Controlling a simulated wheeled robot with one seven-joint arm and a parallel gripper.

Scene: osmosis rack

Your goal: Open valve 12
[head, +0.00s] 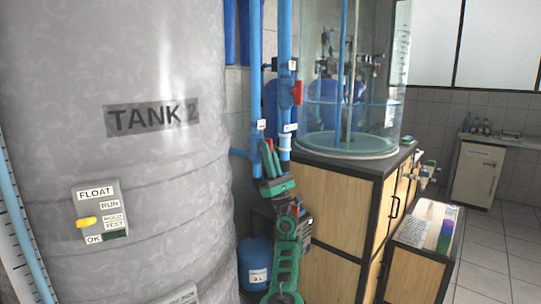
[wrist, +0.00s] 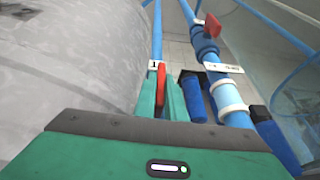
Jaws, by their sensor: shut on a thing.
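My gripper (head: 268,158) is upright beside the tank, its green fingers shut on a red valve handle (wrist: 161,80) on the left blue pipe (wrist: 157,30). The handle stands lengthwise between the fingers (wrist: 162,96); its lower part and the valve body are hidden. A white tag (wrist: 153,64) beside it shows a "1", and the rest is covered, so I cannot confirm the number 12. A second red handle (head: 297,92) sits higher on the right blue pipe (head: 285,40); in the wrist view it sticks out sideways (wrist: 213,25). That pipe carries a white tag (wrist: 223,67), too small to read.
The large grey tank (head: 120,190), marked "TANK 2", stands close on the left with a FLOAT switch panel (head: 101,210). A wooden cabinet (head: 335,210) bearing a clear cylinder (head: 320,60) is close on the right. A blue vessel (head: 254,255) stands low behind my arm. Tiled floor (head: 490,260) is open at far right.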

